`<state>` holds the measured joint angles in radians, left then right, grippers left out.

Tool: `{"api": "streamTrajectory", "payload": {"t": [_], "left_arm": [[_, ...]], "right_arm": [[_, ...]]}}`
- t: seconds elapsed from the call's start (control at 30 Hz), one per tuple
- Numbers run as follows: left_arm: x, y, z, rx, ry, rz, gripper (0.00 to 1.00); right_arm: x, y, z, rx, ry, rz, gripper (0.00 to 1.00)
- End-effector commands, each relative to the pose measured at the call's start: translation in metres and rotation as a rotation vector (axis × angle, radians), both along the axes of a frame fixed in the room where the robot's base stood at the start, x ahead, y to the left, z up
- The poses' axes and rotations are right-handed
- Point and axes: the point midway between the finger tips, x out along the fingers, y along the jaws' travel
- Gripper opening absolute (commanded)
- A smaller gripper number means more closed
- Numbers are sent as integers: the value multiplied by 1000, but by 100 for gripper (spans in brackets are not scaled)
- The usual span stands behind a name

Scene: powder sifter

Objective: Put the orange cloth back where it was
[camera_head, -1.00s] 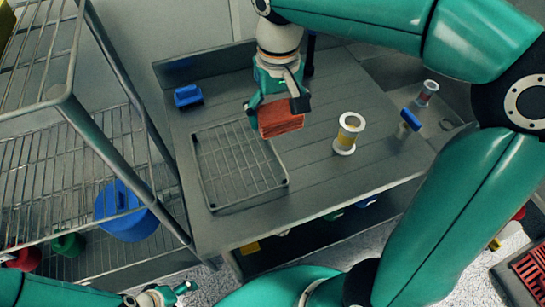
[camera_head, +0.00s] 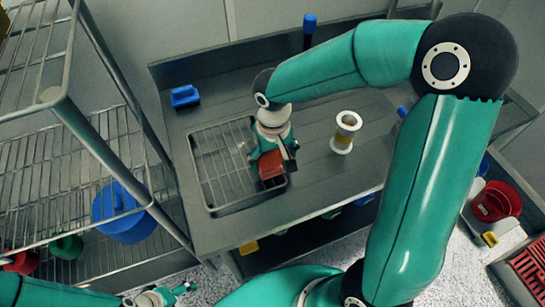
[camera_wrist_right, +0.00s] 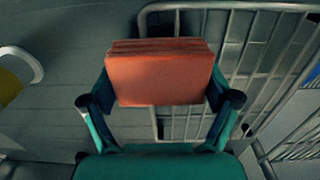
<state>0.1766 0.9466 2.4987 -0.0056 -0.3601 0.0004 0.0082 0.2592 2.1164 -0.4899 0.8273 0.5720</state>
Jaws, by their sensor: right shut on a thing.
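The orange cloth (camera_head: 271,165) is a folded block. My right gripper (camera_head: 274,168) is shut on it in the head view, over the right part of the wire rack on the table. In the right wrist view the cloth (camera_wrist_right: 160,75) sits between the two fingers of the right gripper (camera_wrist_right: 160,100), with the wire rack (camera_wrist_right: 225,45) behind it and to the right. Whether the cloth touches the rack or table cannot be told. My left gripper (camera_head: 168,297) shows only partly at the bottom edge, and its fingers look spread apart.
A white-rimmed yellow sifter cylinder (camera_head: 345,132) stands right of the rack. A blue brush (camera_head: 185,96) lies at the back left of the table (camera_head: 300,190). A wire shelf with a blue container (camera_head: 118,212) stands at the left.

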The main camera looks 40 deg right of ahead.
Motion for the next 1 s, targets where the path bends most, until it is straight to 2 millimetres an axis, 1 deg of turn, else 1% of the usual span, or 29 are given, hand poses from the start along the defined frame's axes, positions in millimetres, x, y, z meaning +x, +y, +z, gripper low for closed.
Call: {"api": "streamTrajectory", "payload": {"t": [0.23,0.33,0.37,0.4,0.77,0.87,1.0], "left_arm": [[0,0,0,0,0,0,77],[0,0,-4,0,0,0,77],[0,0,-2,0,0,0,77],[0,0,-2,0,0,0,77],[0,0,-1,0,0,0,77],[0,0,1,0,0,0,77],[0,0,0,0,0,0,77]], "right_arm": [[0,0,-1,0,-2,0,60],[0,0,-4,0,-2,0,60],[0,0,-3,0,-2,0,93],[0,0,-2,0,-1,0,99],[0,0,-1,0,-1,0,100],[0,0,3,-1,-3,0,100],[1,-1,19,-2,-8,0,100]]}}
